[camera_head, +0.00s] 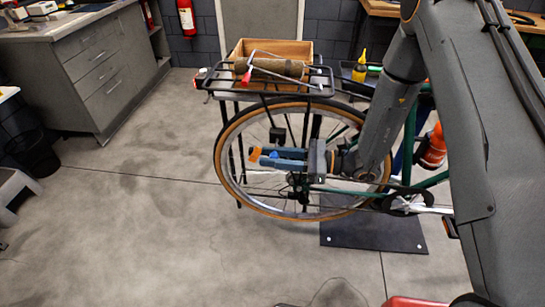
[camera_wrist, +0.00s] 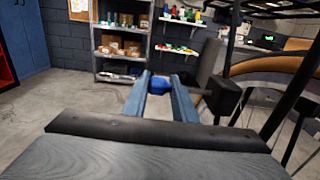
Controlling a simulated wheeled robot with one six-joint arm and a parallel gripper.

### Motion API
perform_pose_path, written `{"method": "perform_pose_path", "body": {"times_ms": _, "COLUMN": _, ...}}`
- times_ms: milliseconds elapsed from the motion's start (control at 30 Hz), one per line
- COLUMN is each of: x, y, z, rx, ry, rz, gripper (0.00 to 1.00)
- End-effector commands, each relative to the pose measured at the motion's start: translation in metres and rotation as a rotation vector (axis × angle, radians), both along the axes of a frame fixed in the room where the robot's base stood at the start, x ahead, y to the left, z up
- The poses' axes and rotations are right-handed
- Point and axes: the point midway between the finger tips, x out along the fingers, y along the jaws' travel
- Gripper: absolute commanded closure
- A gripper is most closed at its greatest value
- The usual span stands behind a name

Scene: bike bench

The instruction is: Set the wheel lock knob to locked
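The blue wheel lock knob (camera_wrist: 159,85) sits between the two fingers of my gripper (camera_wrist: 161,86) in the wrist view, near their tips. It fills the narrow gap there, with no clear space on either side, so my gripper looks shut on it. A dark rod beside the right finger leads to a black box (camera_wrist: 227,98). In the head view, my gripper (camera_head: 268,158) reaches left across the bicycle wheel (camera_head: 221,146). The black box (camera_head: 277,136) is just above the fingers there, and the knob is mostly hidden. I cannot read the lock setting.
A rear rack (camera_head: 318,91) with a wooden box (camera_head: 297,48) stands over the wheel. A dark base plate (camera_head: 375,236) lies under the bicycle. A grey cabinet (camera_head: 100,80) stands at the left, a waste bin (camera_head: 35,152) near it. The floor between is clear.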

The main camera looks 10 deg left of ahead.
Motion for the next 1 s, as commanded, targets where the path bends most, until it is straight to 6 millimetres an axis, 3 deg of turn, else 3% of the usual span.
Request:
{"method": "perform_pose_path", "body": {"times_ms": 167, "x": -0.001, "y": 0.000, "z": -0.001, "rx": 0.001, "ry": 0.003, "rz": 0.005, "gripper": 1.00}}
{"method": "perform_pose_path", "body": {"times_ms": 400, "x": 0.026, "y": 0.002, "z": -0.002, "rx": 0.000, "ry": 0.001, "rz": 0.004, "gripper": 1.00}}
{"method": "perform_pose_path", "body": {"times_ms": 633, "x": 0.026, "y": 0.002, "z": 0.000, "rx": 0.000, "ry": 0.003, "rz": 0.003, "gripper": 1.00}}
{"method": "perform_pose_path", "body": {"times_ms": 667, "x": 0.026, "y": 0.002, "z": 0.000, "rx": 0.000, "ry": 0.003, "rz": 0.003, "gripper": 0.72}}
{"method": "perform_pose_path", "body": {"times_ms": 733, "x": 0.026, "y": 0.002, "z": 0.000, "rx": 0.000, "ry": 0.003, "rz": 0.003, "gripper": 0.61}}
{"method": "perform_pose_path", "body": {"times_ms": 1000, "x": 0.026, "y": 0.001, "z": 0.000, "rx": 0.000, "ry": 0.002, "rz": 0.003, "gripper": 0.61}}
